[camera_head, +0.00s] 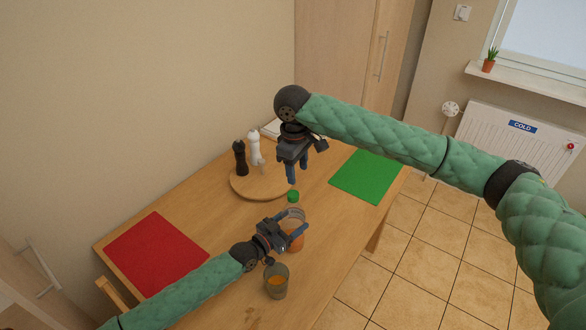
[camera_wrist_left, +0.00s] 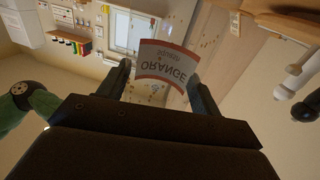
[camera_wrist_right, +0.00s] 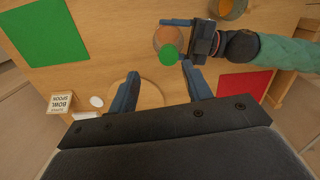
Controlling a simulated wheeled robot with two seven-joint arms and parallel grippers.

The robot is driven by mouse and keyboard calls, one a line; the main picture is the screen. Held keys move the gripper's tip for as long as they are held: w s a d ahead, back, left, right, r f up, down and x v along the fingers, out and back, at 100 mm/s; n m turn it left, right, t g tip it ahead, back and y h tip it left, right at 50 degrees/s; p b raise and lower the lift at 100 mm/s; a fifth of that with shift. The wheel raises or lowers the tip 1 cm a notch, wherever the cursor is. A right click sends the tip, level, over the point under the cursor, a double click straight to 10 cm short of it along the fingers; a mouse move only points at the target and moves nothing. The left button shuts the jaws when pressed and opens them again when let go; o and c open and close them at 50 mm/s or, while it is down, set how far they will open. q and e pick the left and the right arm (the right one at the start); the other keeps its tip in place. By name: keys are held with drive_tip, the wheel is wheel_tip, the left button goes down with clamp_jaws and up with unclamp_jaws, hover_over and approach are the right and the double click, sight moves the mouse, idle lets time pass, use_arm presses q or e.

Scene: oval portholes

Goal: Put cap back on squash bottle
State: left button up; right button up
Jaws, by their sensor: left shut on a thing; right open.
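The squash bottle (camera_head: 293,214) stands on the table, with orange contents. Its "ORANGE squash" label (camera_wrist_left: 165,62) shows inverted in the left wrist view. My left gripper (camera_head: 291,226) is shut around the bottle's body. The green cap (camera_head: 293,196) appears at the top of the bottle; it also shows over the bottle in the right wrist view (camera_wrist_right: 168,54). I cannot tell whether it is seated tightly. My right gripper (camera_head: 286,175) is open and empty, pointing down above and behind the cap; its fingers (camera_wrist_right: 160,70) are apart from the cap.
A glass of orange drink (camera_head: 277,283) stands near my left wrist. A round wooden board (camera_head: 248,187) holds a dark mill (camera_head: 240,158) and a white mill (camera_head: 254,148). A red mat (camera_head: 155,252) lies left, a green mat (camera_head: 367,175) right. Table between bottle and green mat is clear.

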sight(293, 194)
drive_tip(key=n, duration=0.4)
drive_tip(key=shift+s+a+n, duration=0.15)
drive_tip(key=shift+a+n, duration=0.1)
drive_tip(key=shift+n, duration=0.05)
drive_tip(key=n, duration=0.4)
drive_tip(key=shift+a+y, duration=0.2)
drive_tip(key=shift+y, duration=0.1)
drive_tip(key=n, duration=0.4)
drive_tip(key=shift+a, duration=0.1)
drive_tip(key=n, duration=0.4)
drive_tip(key=shift+f, duration=0.15)
drive_tip(key=shift+f, duration=3.9)
